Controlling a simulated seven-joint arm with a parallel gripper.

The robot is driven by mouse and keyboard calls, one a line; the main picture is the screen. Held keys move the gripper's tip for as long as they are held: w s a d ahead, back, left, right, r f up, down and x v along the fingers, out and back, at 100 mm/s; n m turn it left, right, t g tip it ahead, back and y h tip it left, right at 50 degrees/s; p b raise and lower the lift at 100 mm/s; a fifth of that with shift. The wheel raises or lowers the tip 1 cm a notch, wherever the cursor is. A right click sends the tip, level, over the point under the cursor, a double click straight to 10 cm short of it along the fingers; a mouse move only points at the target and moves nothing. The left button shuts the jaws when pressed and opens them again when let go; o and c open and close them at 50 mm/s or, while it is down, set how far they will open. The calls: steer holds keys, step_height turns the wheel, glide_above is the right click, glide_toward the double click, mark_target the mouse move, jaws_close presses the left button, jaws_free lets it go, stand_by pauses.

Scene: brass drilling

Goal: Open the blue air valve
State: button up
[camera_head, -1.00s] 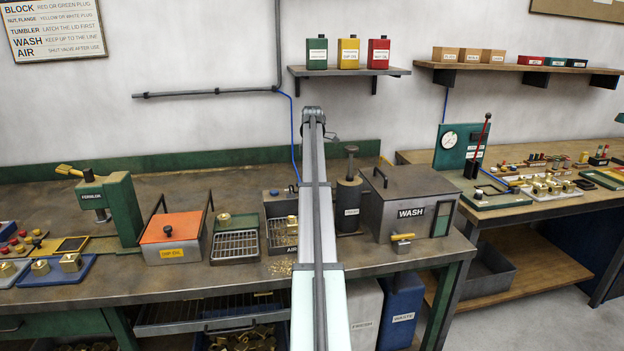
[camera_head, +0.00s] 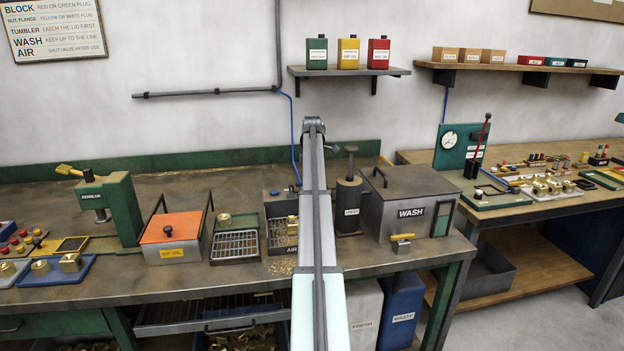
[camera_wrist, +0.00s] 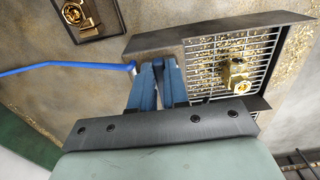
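The air station (camera_head: 274,208) is a dark, open tray labelled AIR on the bench, partly hidden behind my arm. In the wrist view its wall (camera_wrist: 215,35) and grating show, with a brass fitting (camera_wrist: 237,76) and brass chips on top. A blue air hose (camera_wrist: 70,68) runs to the tray's corner; it also shows in the head view (camera_head: 294,140). My gripper (camera_wrist: 158,68) is at that corner, beside the hose end. A small dark blue part shows between its fingertips, possibly the valve handle. Whether the fingers grip it is unclear. The head view hides my gripper.
Left of the tray stand a drain rack (camera_head: 235,246) and an orange-lidded box (camera_head: 170,228). On the right are a dark canister (camera_head: 349,195) and the WASH tank (camera_head: 410,210). A dark tray with brass parts (camera_wrist: 88,17) lies near the hose in the wrist view.

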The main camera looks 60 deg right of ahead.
jaws_close()
steer(key=m, duration=0.3)
steer(key=a+m, duration=0.1)
steer(key=shift+s+m, duration=0.3)
steer(key=shift+m, duration=0.1)
steer(key=m, duration=0.2)
steer(key=a+m, duration=0.1)
steer(key=m, duration=0.1)
steer(key=shift+m, duration=0.3)
steer(key=m, duration=0.4)
steer(key=shift+a, duration=0.35)
steer(key=shift+w+a+m, duration=0.15)
steer(key=shift+a+m, duration=0.05)
steer(key=shift+m, duration=0.9)
steer(key=shift+w+a+m, duration=0.15)
steer(key=shift+m, duration=0.95)
